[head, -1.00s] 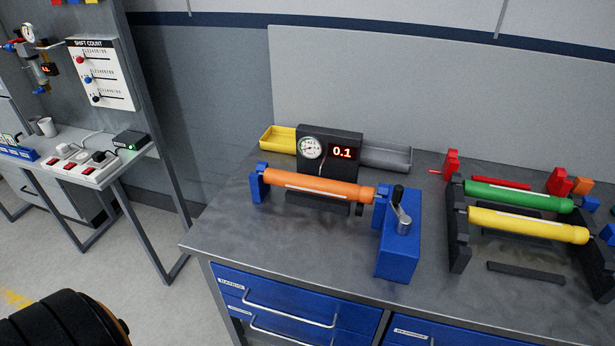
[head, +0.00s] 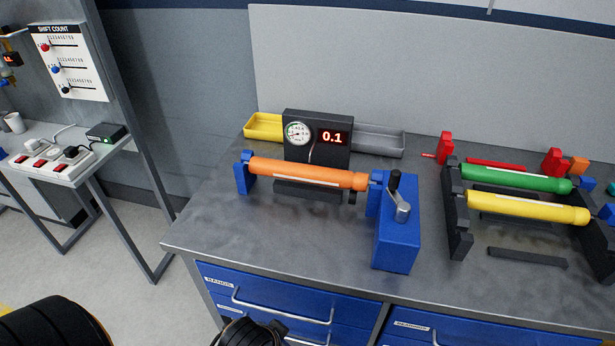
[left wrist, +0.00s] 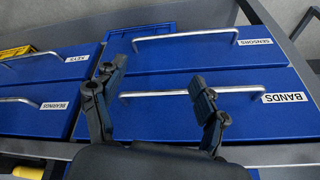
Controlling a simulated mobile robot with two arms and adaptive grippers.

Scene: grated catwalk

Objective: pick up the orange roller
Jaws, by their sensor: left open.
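The orange roller (head: 308,173) lies level across a blue stand on the workbench in the head view. Its left end sits at a small blue upright (head: 244,172). Its right end meets a blue block (head: 397,238) with a crank handle (head: 399,198). My left gripper (left wrist: 158,76) is open and empty in the left wrist view, with blue drawer fronts behind its fingers. In the head view only a dark part of it (head: 250,333) shows at the bottom edge, below and in front of the roller. My right gripper is not in view.
A gauge box (head: 318,138) reading 0.1 stands behind the roller, between a yellow tray (head: 262,128) and a grey tray (head: 378,143). Green (head: 515,178) and yellow (head: 527,208) rollers lie in a black rack at right. Bare bench top (head: 300,236) lies in front of the orange roller.

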